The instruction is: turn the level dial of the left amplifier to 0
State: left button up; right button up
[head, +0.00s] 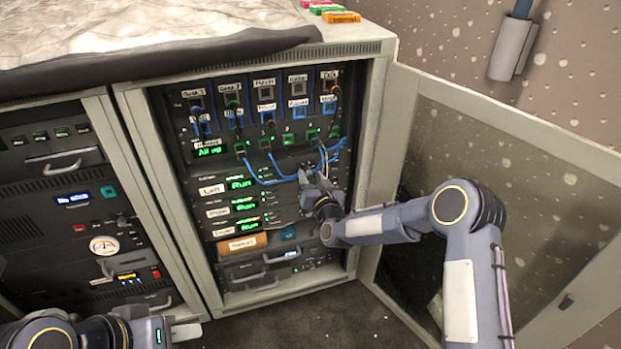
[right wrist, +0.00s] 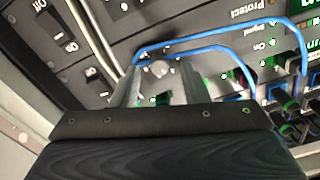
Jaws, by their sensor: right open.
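The left amplifier (head: 210,190) is the unit labelled "Left" in the middle of the open rack, with a green "Run" display (head: 241,184). My right gripper (head: 306,180) is in front of the right part of this row and hides its dial in the head view. In the right wrist view, the open fingers (right wrist: 158,84) point at the panel on either side of a small round grey knob (right wrist: 160,68). I cannot tell whether they touch it, nor read its setting. My left gripper (head: 185,331) is low at the left, away from the rack; its jaw opening is unclear.
Blue cables (head: 270,180) hang across the panel close to my right gripper; one loops near the fingers in the wrist view (right wrist: 200,47). More amplifiers (head: 215,212) sit below. An open glass door (head: 480,150) stands right of the rack, behind my right arm.

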jog(key=shift+w+a, duration=0.2)
jog(key=shift+w, duration=0.35)
jog(key=shift+c, duration=0.2)
grip_shut()
